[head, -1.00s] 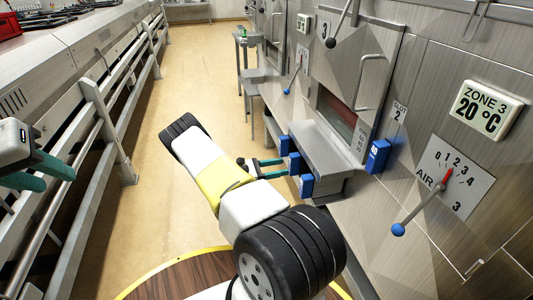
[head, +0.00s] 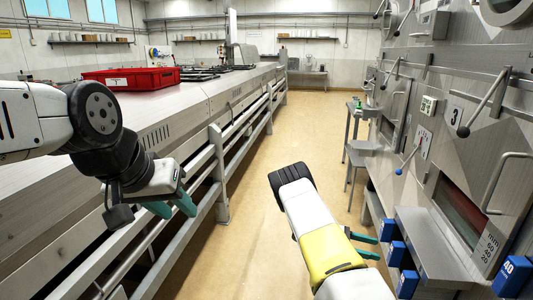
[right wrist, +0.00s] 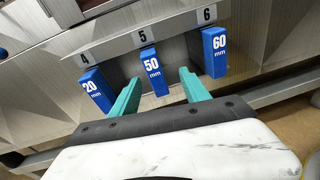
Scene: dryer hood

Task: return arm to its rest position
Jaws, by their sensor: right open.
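My right gripper (head: 377,247) is at the right in the head view, level with a row of blue blocks under a steel ledge. Its teal fingers are apart and empty-looking. In the right wrist view, its fingertips (right wrist: 160,82) stand on either side of the blue 50 mm block (right wrist: 153,70), under slot 5; whether the block lies between them or just beyond, I cannot tell. My left gripper (head: 178,207) hangs at the left in the head view, beside the counter railing, its teal fingers apart with nothing between them.
The 20 mm block (right wrist: 95,88) and 60 mm block (right wrist: 214,50) hang close on either side. The steel ledge (head: 430,240) and machine wall (head: 450,130) bound the right. A long counter with railing (head: 219,170) runs along the left. The aisle floor (head: 300,130) is clear.

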